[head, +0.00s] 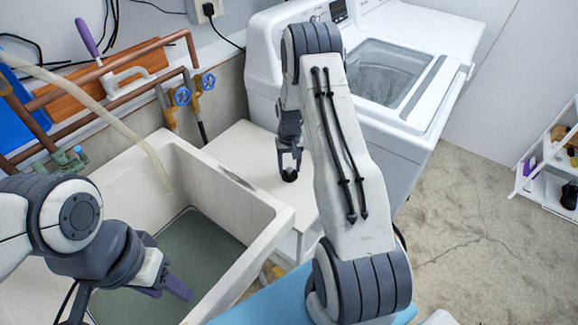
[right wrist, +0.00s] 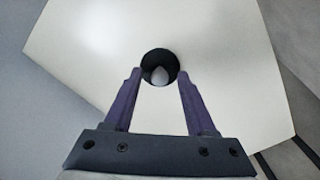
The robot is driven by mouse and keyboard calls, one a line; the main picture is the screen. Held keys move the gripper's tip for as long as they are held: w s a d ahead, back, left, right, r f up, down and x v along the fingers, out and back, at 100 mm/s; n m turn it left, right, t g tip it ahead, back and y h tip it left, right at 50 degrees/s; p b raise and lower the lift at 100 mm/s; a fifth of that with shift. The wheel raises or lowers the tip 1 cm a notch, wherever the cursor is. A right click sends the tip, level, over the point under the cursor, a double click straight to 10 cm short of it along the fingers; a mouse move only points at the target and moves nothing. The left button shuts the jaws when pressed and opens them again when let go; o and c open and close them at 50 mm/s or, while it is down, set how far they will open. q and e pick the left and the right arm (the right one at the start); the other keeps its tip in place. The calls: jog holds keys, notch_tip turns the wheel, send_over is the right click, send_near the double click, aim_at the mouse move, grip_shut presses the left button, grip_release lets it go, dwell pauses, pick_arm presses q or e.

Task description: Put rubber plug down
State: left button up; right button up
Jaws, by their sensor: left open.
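The rubber plug is small, black and round. It shows at the tips of my right gripper (head: 289,165) in the head view (head: 289,175). In the right wrist view the plug (right wrist: 159,58), with a pale knob in its middle, sits between the two purple fingertips of my right gripper (right wrist: 160,74), which meet its sides. The plug is over a white flat top (head: 245,155) beside the sink; I cannot tell whether it touches that top. My left gripper (head: 170,280) is open and empty over the sink, its fingers partly hidden.
A deep utility sink (head: 270,210) with murky water is at the left. A white washing machine (head: 420,60) with its lid open stands behind my right arm. Copper pipes (head: 110,85) with blue valves run along the wall. A white shelf (head: 540,180) is at the far right.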

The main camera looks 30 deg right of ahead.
aim_at(289, 169)
jog(key=shift+r, duration=0.1)
jog(key=shift+r, duration=0.2)
notch_tip(289, 169, up, 12)
jog(key=b, duration=0.1)
jog(key=s+a+r+n, duration=0.15)
jog(key=a+r, duration=0.25)
jog(key=a, duration=0.6)
jog(key=s+a+r+n, duration=0.2)
jog(key=s+a+r, duration=0.15)
jog(key=a, duration=0.35)
jog(key=s+a+r+n, duration=0.2)
jog(key=s+a+n, duration=0.1)
jog(key=s+a, duration=0.25)
jog(key=s+a+n, duration=0.2)
jog(key=s+a, duration=0.2)
jog(key=s, duration=0.5)
jog(key=s+a+r+n+y, duration=0.1)
jog(key=s+a+n, duration=0.2)
jog(key=s, duration=0.7)
jog(key=shift+s+a+r+n, duration=0.15)
jog(key=shift+a+n, duration=0.2)
jog(key=shift+a, duration=0.4)
